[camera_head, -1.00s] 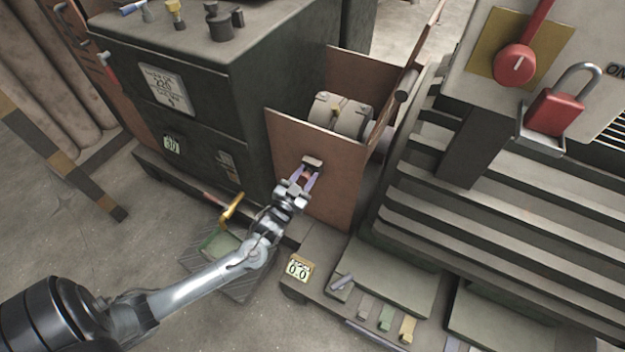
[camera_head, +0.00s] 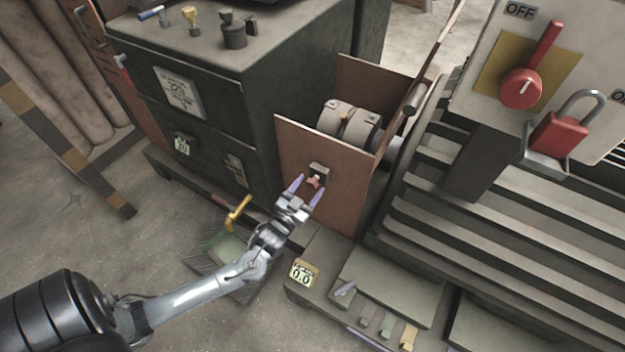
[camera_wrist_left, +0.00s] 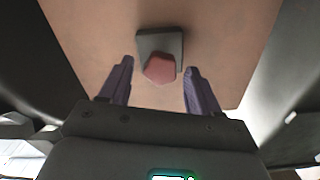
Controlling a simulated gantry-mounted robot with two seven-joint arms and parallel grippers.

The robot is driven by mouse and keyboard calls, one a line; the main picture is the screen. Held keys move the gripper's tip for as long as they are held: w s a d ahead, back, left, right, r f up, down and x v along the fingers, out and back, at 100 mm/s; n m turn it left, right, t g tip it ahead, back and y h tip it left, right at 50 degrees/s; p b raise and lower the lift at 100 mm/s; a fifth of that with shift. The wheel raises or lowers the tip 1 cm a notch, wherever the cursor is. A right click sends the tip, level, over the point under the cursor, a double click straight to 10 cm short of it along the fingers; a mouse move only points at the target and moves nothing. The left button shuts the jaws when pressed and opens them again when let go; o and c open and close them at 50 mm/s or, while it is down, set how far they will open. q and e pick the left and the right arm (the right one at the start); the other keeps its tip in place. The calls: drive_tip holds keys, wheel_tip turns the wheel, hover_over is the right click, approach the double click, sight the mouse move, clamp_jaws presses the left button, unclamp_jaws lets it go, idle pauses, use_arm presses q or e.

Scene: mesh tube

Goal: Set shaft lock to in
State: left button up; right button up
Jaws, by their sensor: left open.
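The shaft lock looks to be the small red knob (camera_head: 313,182) on a grey block (camera_head: 319,170), fixed to the brown panel (camera_head: 339,161) in front of the shaft coupling. My left gripper (camera_head: 306,188) is open, its two fingers pointing at the panel on either side of the knob. In the left wrist view the red knob (camera_wrist_left: 160,69) and grey block (camera_wrist_left: 174,41) sit a little beyond and between the open fingertips (camera_wrist_left: 157,66). The fingers do not touch the knob. My right gripper is not in view.
A dark cabinet (camera_head: 215,120) stands left of the panel. A grey slatted machine (camera_head: 480,215) is at right, with a red rotary switch (camera_head: 521,88) and red padlock (camera_head: 560,133) above. A yellow handle (camera_head: 238,211) and a 0.0 display (camera_head: 303,272) are near the gripper.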

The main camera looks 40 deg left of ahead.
use_arm(q)
drive_tip(key=p+v, duration=0.3)
drive_tip(key=v, duration=0.5)
drive_tip(key=shift+w+r, duration=0.1)
drive_tip(key=s+d+r+g+h+p, duration=0.1)
drive_tip(key=d+r+p, duration=0.2)
drive_tip(key=r+p, duration=0.45)
drive_tip(key=s+d+r+n+g+h+p, duration=0.1)
drive_tip(key=d+r+g+p, duration=0.15)
drive_tip(key=r+p, duration=0.55)
drive_tip(key=s+d+r+g+h+p, duration=0.1)
drive_tip(key=d+r+p, duration=0.3)
drive_tip(key=r+p, duration=0.4)
drive_tip(key=s+d+r+m+g+h, duration=0.1)
drive_tip(key=s+d+g, duration=0.1)
drive_tip(key=s+g, duration=0.4)
drive_tip(key=s+d+r+m+g+h, duration=0.1)
drive_tip(key=s+d+r+m+g, duration=0.2)
drive_tip(key=s, duration=0.4)
wheel_tip(320, 180, up, 37)
drive_tip(key=n+p, duration=0.1)
drive_tip(key=p, duration=3.7)
drive_tip(key=shift+a+p, duration=0.2)
drive_tip(key=shift+p, duration=0.2)
